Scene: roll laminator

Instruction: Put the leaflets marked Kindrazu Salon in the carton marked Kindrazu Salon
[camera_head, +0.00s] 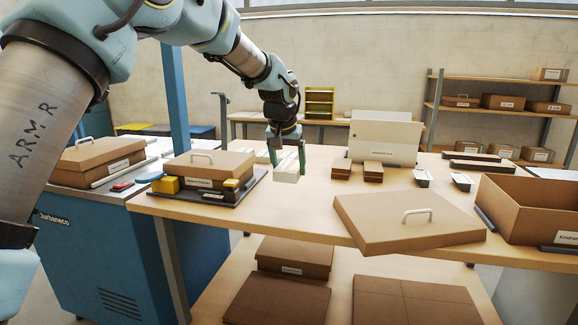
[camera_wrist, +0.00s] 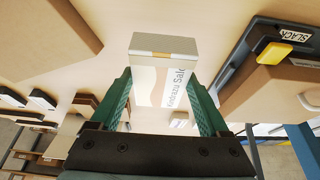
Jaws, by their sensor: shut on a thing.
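My gripper (camera_head: 287,165) is shut on a pale stack of leaflets (camera_head: 287,177), held above the table. In the wrist view the leaflets (camera_wrist: 163,72) sit between the green fingers, with text reading "Kindrazu Sal…" on the near side and an orange-tan strip. An open brown carton (camera_head: 520,205) stands at the right end of the table. Its label (camera_head: 567,238) is cut off by the picture edge and starts "Kindra…". I cannot see its floor. A brown lid with a white handle (camera_head: 405,222) lies just left of this carton.
A lidded carton (camera_head: 205,172) stands on a dark base with yellow blocks at the table's left. Brown stacks (camera_head: 372,171), pale stacks (camera_head: 462,181) and a white labelled box (camera_head: 384,139) stand behind. Bare tabletop (camera_head: 240,208) lies at the front left.

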